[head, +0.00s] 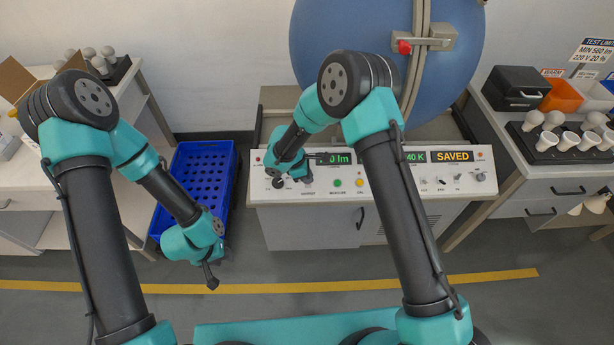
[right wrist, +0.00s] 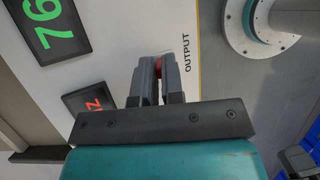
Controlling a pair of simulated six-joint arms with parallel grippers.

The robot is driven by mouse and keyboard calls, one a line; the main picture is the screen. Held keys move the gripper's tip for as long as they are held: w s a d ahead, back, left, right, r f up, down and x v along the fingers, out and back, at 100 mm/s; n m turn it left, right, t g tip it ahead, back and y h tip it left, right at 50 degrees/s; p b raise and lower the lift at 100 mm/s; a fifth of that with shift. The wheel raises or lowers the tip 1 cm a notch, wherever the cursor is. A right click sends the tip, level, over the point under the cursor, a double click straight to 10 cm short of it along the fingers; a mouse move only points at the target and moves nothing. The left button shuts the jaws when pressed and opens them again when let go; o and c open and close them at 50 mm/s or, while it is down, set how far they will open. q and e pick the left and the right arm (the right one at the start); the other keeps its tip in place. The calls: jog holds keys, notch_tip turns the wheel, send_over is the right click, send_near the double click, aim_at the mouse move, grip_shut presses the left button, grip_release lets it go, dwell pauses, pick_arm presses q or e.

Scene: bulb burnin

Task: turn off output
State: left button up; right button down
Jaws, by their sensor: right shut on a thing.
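A red-topped control (right wrist: 158,66) sits at the printed word OUTPUT (right wrist: 186,53) on the white panel, in the right wrist view. My right gripper (right wrist: 158,72) is shut on this control, its two dark fingers hiding most of it. In the head view my right gripper (head: 274,171) is over the left end of the control panel (head: 400,199), and the control itself cannot be made out there. My left gripper (head: 211,283) hangs above the floor, left of the panel and apart from it. Its fingers are too small to tell open from shut.
A green display (head: 330,158) reads lm and a yellow one (head: 453,156) reads SAVED. Other knobs and buttons (head: 337,183) line the panel. A large blue sphere (head: 460,60) stands behind it. A blue crate (head: 205,165) stands left. A bulb rack (head: 575,155) is on the right bench.

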aim_at(312, 184)
jog(key=shift+s, duration=0.15)
jog(key=shift+s+m+t, duration=0.15)
jog(key=shift+s+t, duration=0.1)
jog(key=shift+t, duration=0.5)
jog(key=shift+s+m+t, duration=0.15)
jog(key=shift+s+t, duration=0.1)
jog(key=shift+t, duration=0.5)
jog(key=shift+s+f+m+t, duration=0.2)
jog(key=shift+s+t, duration=0.1)
jog(key=shift+t, duration=0.45)
jog(key=shift+s+f+m+t, duration=0.15)
jog(key=shift+s+t, duration=0.15)
jog(key=shift+t, duration=0.45)
jog(key=t, duration=0.2)
jog(key=s+f+m+t+h, duration=0.1)
jog(key=t, duration=0.2)
jog(key=shift+s+a+f, duration=0.1)
jog(key=shift+s+f, duration=0.05)
jog(key=shift+s, duration=0.05)
jog(key=c, duration=1.5)
grip_release()
jog(key=shift+c, duration=0.2)
